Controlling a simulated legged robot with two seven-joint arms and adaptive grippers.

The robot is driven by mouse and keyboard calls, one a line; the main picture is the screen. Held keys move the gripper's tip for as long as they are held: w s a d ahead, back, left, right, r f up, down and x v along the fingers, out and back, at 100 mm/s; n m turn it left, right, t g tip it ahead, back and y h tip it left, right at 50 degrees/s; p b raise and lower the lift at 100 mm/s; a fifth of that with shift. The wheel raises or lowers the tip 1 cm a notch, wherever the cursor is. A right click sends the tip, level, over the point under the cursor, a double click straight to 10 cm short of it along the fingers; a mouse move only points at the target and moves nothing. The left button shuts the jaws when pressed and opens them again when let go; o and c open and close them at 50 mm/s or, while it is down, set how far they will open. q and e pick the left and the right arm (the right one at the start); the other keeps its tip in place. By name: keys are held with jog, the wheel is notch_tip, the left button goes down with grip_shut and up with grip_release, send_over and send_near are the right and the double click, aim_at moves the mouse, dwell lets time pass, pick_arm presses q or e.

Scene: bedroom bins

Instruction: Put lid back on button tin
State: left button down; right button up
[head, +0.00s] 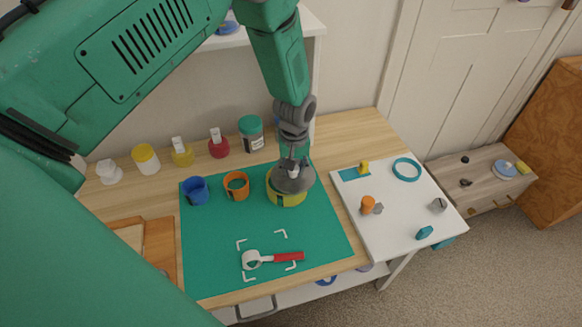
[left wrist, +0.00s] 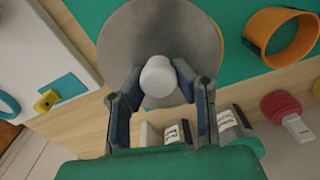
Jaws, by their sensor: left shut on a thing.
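The button tin (head: 287,199) is a yellow-green round tin near the back right of the green mat. Its grey round lid (head: 293,178) is over the tin's top and hides its opening. In the left wrist view the lid (left wrist: 180,35) is a large grey disc with a white knob (left wrist: 158,77). My left gripper (head: 292,163) is above the tin, shut on the lid's knob; the fingers (left wrist: 160,78) are on both sides of it. I cannot tell whether the lid rests fully on the rim. My right gripper is not in view.
A blue cup (head: 196,191) and an orange ring-like cup (head: 236,186) stand left of the tin. A red-handled tool (head: 275,258) lies at the mat's front. A white board (head: 395,205) with small parts is at right. Several bottles line the back. The mat's centre is clear.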

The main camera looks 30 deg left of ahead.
pick_arm(q)
jog(key=shift+a+f, duration=0.15)
jog(key=shift+a, duration=0.2)
jog(key=shift+a+f, duration=0.2)
jog(key=shift+a, duration=0.35)
jog(key=shift+a+f, duration=0.15)
jog(key=shift+a, duration=0.4)
jog(key=shift+d+r, duration=0.15)
jog(key=shift+d, duration=0.6)
jog(key=shift+a+f+b, duration=0.15)
jog(key=shift+a+f, duration=0.05)
jog(key=shift+a, duration=0.3)
jog(key=shift+a+f+b, duration=0.15)
jog(key=shift+a, duration=0.35)
jog(key=shift+d+r, duration=0.15)
jog(key=shift+d, duration=0.4)
jog(key=shift+a+f, duration=0.35)
jog(key=shift+a, duration=0.1)
jog(key=c, duration=1.3)
grip_release()
jog(key=shift+o, duration=0.2)
jog(key=shift+d, duration=0.15)
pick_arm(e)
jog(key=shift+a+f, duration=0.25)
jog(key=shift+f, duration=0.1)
pick_arm(q)
jog(key=shift+d+r, duration=0.1)
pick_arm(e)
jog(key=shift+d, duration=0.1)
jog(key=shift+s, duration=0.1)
